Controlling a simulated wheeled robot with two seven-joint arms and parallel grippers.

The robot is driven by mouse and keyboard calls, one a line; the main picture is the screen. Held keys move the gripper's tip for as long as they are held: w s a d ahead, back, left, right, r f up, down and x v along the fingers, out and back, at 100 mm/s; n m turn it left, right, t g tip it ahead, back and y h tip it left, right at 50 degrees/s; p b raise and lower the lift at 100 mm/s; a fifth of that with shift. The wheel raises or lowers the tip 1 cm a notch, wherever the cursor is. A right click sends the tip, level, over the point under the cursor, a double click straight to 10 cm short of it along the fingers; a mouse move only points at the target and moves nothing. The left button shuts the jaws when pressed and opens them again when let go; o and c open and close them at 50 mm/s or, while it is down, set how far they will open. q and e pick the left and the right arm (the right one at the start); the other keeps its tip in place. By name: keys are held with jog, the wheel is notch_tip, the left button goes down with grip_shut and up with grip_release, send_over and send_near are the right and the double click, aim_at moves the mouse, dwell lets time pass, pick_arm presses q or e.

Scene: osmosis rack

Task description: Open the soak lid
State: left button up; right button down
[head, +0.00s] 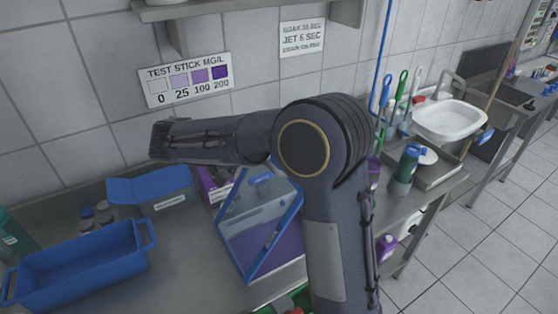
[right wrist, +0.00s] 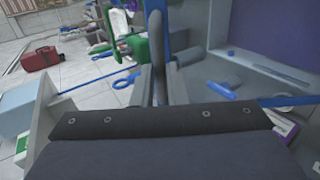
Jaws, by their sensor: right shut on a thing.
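The soak tank is a clear box with a blue frame (head: 248,277) on the counter, with purple liquid low inside. Its lid shows as a clear panel with a blue grip (head: 261,179) near the top edge; how far it is raised I cannot tell. My right gripper (head: 160,146) is at the left end of my dark forearm, above a blue box. In the right wrist view its fingers (right wrist: 158,88) are closed around a dark curved bar (right wrist: 157,45). I cannot tell whether this bar belongs to the lid. My left gripper is not in view.
A blue tray (head: 85,268) stands at the left, beside small bottles (head: 103,213) and a blue box (head: 150,188). My right arm hides the counter's middle. Bottles (head: 407,163) and a white sink (head: 450,120) are to the right. A red case (right wrist: 40,59) stands on the floor.

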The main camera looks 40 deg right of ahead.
jog(key=w+a+p, duration=0.1)
jog(key=a, duration=1.8)
jog(key=shift+w+f, duration=0.15)
jog(key=shift+w, duration=0.25)
jog(key=c, duration=1.5)
grip_release()
jog(key=shift+o, duration=0.2)
jog(key=shift+w+d, duration=0.15)
jog(key=shift+d, duration=0.2)
jog(key=shift+a+r, duration=0.2)
jog(key=shift+r, duration=0.15)
jog(key=v, duration=0.7)
jog(key=shift+a+r, duration=0.15)
jog(key=shift+a, duration=0.1)
